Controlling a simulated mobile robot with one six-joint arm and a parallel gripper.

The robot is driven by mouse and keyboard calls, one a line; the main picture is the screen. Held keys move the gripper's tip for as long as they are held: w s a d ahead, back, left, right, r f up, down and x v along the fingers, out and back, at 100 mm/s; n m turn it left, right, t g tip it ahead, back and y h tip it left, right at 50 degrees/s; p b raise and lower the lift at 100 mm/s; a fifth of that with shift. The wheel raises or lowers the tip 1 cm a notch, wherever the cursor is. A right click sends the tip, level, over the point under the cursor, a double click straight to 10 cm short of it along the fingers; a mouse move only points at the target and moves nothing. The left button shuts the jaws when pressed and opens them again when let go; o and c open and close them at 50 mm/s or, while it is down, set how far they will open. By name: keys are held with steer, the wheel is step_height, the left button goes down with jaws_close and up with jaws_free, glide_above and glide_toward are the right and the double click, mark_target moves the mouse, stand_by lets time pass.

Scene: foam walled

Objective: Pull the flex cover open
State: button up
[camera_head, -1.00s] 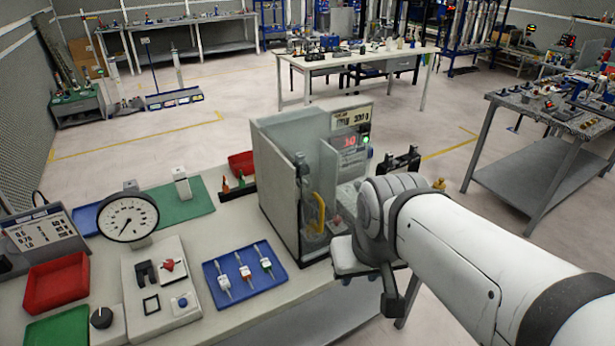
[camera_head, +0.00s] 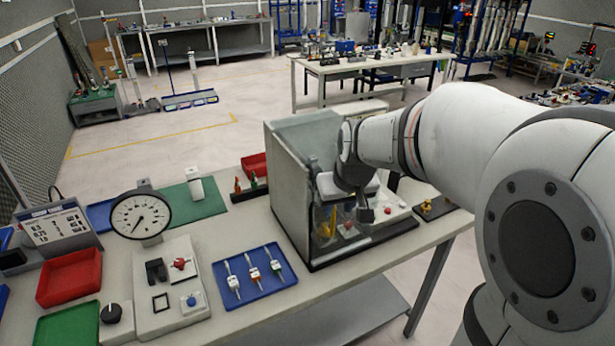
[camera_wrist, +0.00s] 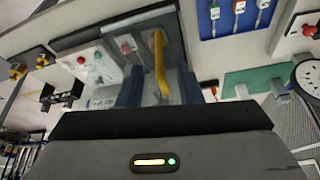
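The flex cover is a clear panel (camera_wrist: 110,48) on the front of a grey-walled box (camera_head: 292,185). A yellow bar handle stands on it; it shows in the wrist view (camera_wrist: 162,62) and at lower left of the box front in the head view (camera_head: 328,222). My gripper (camera_head: 365,210) is in front of the box, just right of the handle in the head view. In the wrist view its two dark blue fingers (camera_wrist: 160,92) are apart, with the handle between them and gaps on either side. I cannot tell whether either finger touches it. My arm hides the box's upper right.
A blue tray with droppers (camera_head: 254,276), a round dial gauge (camera_head: 140,216), a red tray (camera_head: 69,278) and a switch panel (camera_head: 168,290) stand left of the box on the bench. Small bottles (camera_head: 238,186) are close to its left wall.

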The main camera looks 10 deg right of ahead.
mark_target(332, 219)
steer(key=shift+w+f, duration=0.3)
steer(key=shift+w, duration=0.2)
steer(key=shift+w+f, duration=0.2)
steer(key=shift+f, duration=0.1)
steer(key=p+x, duration=0.1)
steer(key=x, duration=0.5)
steer(key=shift+w+f, duration=0.15)
steer(key=shift+f, duration=0.2)
steer(key=shift+c, duration=0.2)
jaws_close()
